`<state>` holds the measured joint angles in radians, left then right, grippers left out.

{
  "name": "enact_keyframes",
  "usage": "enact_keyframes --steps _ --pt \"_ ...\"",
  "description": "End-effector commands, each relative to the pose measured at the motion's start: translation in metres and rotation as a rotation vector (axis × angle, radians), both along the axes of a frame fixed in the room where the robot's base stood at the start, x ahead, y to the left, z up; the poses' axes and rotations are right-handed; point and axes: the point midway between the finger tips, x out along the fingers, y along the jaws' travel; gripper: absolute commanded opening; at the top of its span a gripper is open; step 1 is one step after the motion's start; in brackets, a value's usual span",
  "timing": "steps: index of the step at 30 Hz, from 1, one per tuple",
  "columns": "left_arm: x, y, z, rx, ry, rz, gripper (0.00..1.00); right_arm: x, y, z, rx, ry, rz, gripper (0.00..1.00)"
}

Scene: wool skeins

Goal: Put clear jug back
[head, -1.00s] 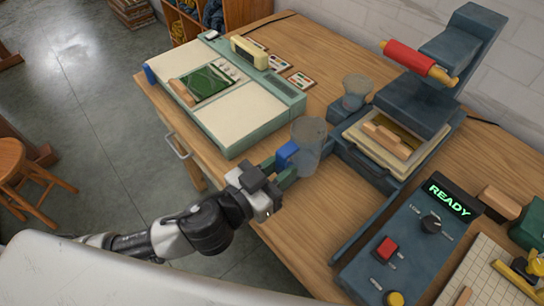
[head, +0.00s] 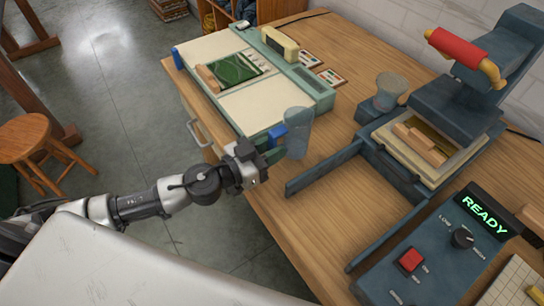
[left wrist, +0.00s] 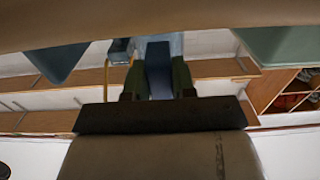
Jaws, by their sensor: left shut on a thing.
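The clear jug (head: 298,133) is a see-through, bluish vessel with a blue handle (head: 278,134). My left gripper (head: 273,153) is shut on the handle, at the jug's left side. The jug looks upright near the table's front edge, just in front of the green and cream machine; I cannot tell whether its base touches the table. In the left wrist view the blue handle sits between the two dark green fingers (left wrist: 159,82), with part of the clear jug (left wrist: 172,42) beyond. My right gripper is not in view.
A dark blue press (head: 455,115) with a red-handled lever stands at the right, a clear cup (head: 390,88) at its left. The green and cream machine (head: 270,105) is at the back left. A control box (head: 440,250) reads READY. Bare wood (head: 335,140) lies between machine and press.

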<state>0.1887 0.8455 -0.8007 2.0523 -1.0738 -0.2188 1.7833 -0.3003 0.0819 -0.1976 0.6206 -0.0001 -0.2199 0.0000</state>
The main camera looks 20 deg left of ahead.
Motion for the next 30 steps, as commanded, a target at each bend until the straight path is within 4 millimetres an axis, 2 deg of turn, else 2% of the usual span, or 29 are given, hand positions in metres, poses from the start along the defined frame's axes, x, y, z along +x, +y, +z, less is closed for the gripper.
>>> enact_keyframes --steps 1,4,18,19,23,30 --pt "0.000 0.000 -0.012 0.000 0.001 0.001 0.00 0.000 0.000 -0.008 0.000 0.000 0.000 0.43" --pt "0.000 0.000 -0.020 0.000 0.000 0.000 0.00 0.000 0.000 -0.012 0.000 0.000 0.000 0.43" --pt "0.000 0.000 -0.026 -0.001 0.001 0.001 0.00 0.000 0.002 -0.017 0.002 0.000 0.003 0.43" --pt "0.000 0.000 -0.024 -0.001 0.001 0.000 0.30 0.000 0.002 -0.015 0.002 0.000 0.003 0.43" --pt "0.000 0.000 -0.024 -0.001 0.001 0.000 0.50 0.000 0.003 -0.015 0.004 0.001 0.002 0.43" --pt "0.000 0.000 -0.024 0.001 0.001 0.000 0.51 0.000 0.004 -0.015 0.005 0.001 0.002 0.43"
